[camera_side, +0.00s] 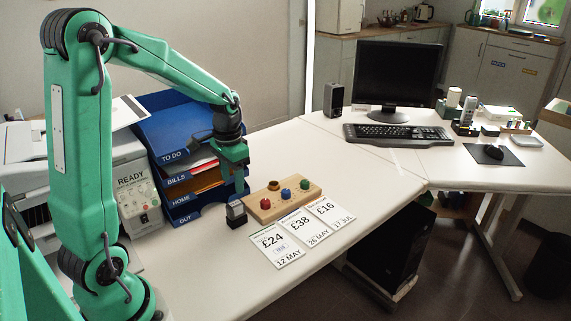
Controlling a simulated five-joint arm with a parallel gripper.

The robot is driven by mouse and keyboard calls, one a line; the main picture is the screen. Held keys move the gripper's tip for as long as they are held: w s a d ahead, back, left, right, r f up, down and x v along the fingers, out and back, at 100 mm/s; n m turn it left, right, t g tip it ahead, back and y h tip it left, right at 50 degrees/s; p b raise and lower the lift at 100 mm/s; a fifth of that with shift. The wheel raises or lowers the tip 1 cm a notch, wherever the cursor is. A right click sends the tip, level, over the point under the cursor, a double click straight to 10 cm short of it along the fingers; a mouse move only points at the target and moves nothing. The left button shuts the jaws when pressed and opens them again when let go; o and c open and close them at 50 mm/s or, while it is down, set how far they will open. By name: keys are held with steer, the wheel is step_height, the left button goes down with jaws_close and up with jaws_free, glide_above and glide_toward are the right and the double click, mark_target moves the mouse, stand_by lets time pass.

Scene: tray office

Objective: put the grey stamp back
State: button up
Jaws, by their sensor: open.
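A small grey stamp (236,213) with a dark lower part stands upright on the white desk, just left of the wooden stamp block. The wooden block (286,206) carries a red stamp (265,203), a blue stamp (285,193) and a green stamp (305,184). A dark round spot with a brown rim (273,185) shows at the block's back; I cannot tell whether it is a hole or a knob. My gripper (239,190) points down, open, close above the grey stamp. Whether the fingers reach around its top is unclear.
Three price cards (305,231) lie in front of the block. A blue tray stack (184,152) stands close behind and left of my gripper, beside a printer (136,185). A keyboard (397,134) and monitor are farther back right. The desk right of the cards is clear.

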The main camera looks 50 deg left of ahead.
steer(key=shift+s+d+r, duration=0.1)
steer(key=shift+d+r, duration=0.25)
steer(key=shift+r, duration=0.1)
steer(key=s+d+r+t, duration=0.5)
steer(key=s+d+r, duration=0.6)
steer(key=s+d, duration=0.1)
steer(key=shift+d+t, duration=0.3)
steer(key=shift+d, duration=0.45)
steer(key=shift+s, duration=0.1)
stand_by(0.5)
